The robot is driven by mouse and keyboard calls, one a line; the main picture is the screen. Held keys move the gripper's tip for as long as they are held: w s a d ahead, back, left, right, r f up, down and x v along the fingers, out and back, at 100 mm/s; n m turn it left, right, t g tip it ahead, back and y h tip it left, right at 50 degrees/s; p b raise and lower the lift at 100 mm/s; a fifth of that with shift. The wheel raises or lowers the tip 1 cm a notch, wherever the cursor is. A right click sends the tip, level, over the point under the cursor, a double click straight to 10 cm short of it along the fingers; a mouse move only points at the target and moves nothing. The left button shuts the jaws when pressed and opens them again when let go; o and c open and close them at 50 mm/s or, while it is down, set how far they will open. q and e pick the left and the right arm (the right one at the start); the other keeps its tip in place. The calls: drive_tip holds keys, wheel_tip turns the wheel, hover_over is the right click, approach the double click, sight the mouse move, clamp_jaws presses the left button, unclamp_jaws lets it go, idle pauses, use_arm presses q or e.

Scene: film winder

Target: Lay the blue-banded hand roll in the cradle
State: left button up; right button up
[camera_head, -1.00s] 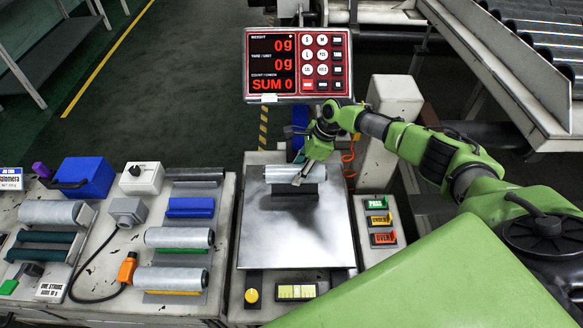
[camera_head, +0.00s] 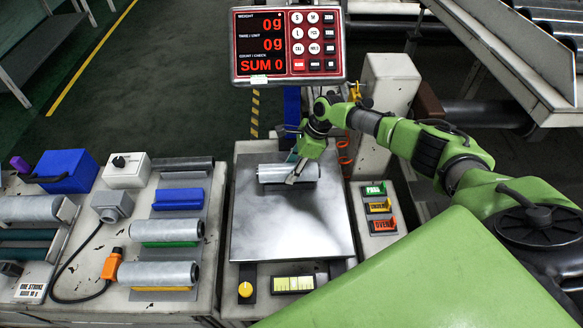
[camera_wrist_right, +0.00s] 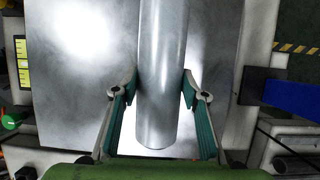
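A silvery roll (camera_head: 275,173) lies crosswise near the back of the scale's steel plate (camera_head: 285,235). It appears to rest on the plate; no blue band is visible on it. My right gripper (camera_head: 297,172) comes down over it. In the wrist view the roll (camera_wrist_right: 162,70) runs between its teal-padded fingers, (camera_wrist_right: 161,85) whose tips appear to touch both sides. On the left bench a blue cradle-like holder (camera_head: 178,198) has no roll in it. Below it, rolls sit over a green strip (camera_head: 172,244) and a yellow strip (camera_head: 160,289). My left gripper is out of view.
The scale display (camera_head: 288,45) behind the plate reads 0g. PASS, UNDER and OVER buttons (camera_head: 379,205) stand to the right. A blue box (camera_head: 67,172), a white knob box (camera_head: 126,170) and a cabled grey box (camera_head: 112,206) occupy the left bench. The plate's front is bare.

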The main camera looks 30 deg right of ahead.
drive_tip(key=o, duration=0.5)
drive_tip(key=shift+r, duration=0.1)
drive_tip(key=v, duration=1.2)
